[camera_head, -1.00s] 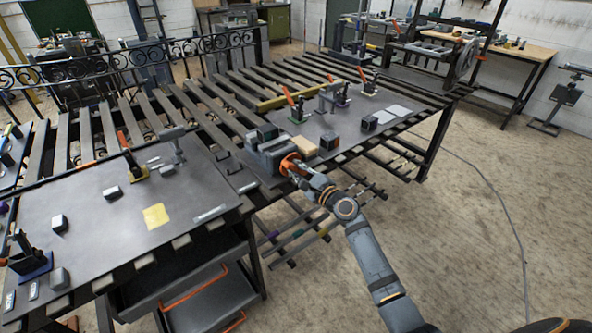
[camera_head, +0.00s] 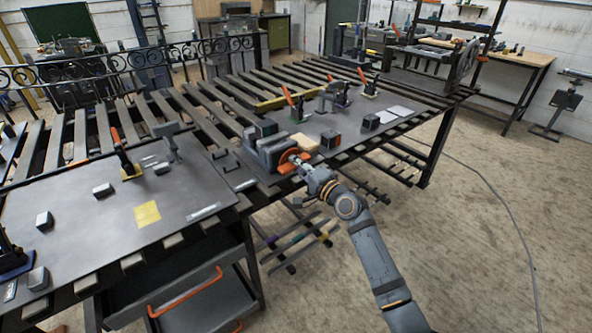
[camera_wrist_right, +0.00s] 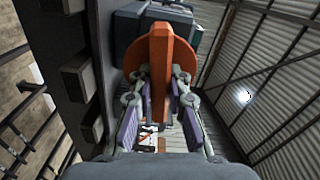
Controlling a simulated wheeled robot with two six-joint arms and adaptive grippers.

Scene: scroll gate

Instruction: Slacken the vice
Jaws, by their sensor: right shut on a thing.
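The grey vice (camera_head: 264,150) sits at the front edge of the slatted table, and its body shows at the top of the right wrist view (camera_wrist_right: 128,30). An orange round handle (camera_head: 286,166) with a raised bar faces the front of the vice. My right gripper (camera_head: 300,163) is at this handle. In the right wrist view, the two fingers (camera_wrist_right: 160,85) stand on either side of the handle's orange bar (camera_wrist_right: 173,50) and are shut on it. The screw behind the handle is hidden. My left gripper is not in view.
A dark plate (camera_head: 95,215) with small blocks and clamps lies at left. A drawer cart (camera_head: 205,295) is below.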

